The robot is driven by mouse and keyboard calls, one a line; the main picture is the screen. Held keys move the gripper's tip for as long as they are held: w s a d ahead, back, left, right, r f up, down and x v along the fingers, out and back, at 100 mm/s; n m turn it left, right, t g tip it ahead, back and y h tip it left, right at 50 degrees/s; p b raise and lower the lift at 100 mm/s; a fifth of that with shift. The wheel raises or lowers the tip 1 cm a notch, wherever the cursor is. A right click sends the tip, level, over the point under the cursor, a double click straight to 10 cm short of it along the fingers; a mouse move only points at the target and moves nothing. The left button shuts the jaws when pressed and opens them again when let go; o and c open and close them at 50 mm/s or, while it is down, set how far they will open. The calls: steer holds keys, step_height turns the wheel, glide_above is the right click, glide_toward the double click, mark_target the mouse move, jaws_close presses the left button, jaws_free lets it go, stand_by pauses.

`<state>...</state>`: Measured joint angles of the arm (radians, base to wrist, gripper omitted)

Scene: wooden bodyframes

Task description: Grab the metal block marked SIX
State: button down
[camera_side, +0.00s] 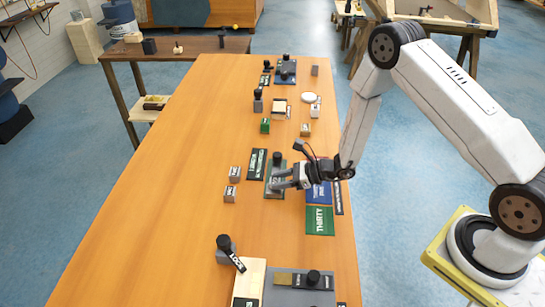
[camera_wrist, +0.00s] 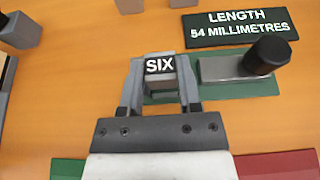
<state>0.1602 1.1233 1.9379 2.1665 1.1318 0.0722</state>
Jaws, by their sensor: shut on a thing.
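The metal block marked SIX (camera_wrist: 159,66) is between the two fingers of my gripper (camera_wrist: 160,85) in the wrist view. Its label faces up and reads SIX in white on black. The fingers are shut on its two sides. In the side view my gripper (camera_side: 283,179) is low over a green plate (camera_side: 274,191) on the wooden table; the block is hard to make out there. I cannot tell whether the block touches the plate.
A grey block with a black knob (camera_wrist: 240,66) stands close right of my gripper. A dark sign reading LENGTH 54 MILLIMETRES (camera_wrist: 240,27) lies behind it. Two small metal blocks (camera_side: 230,194) stand to the left. The table's left side (camera_side: 165,190) is clear.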

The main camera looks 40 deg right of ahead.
steer(key=shift+r, duration=0.85)
steer(key=s+d+r, duration=0.1)
steer(key=s+r, duration=1)
steer(key=s, duration=0.2)
steer(key=shift+s+d, duration=0.2)
steer(key=shift+s, duration=0.2)
steer(key=shift+f, duration=0.15)
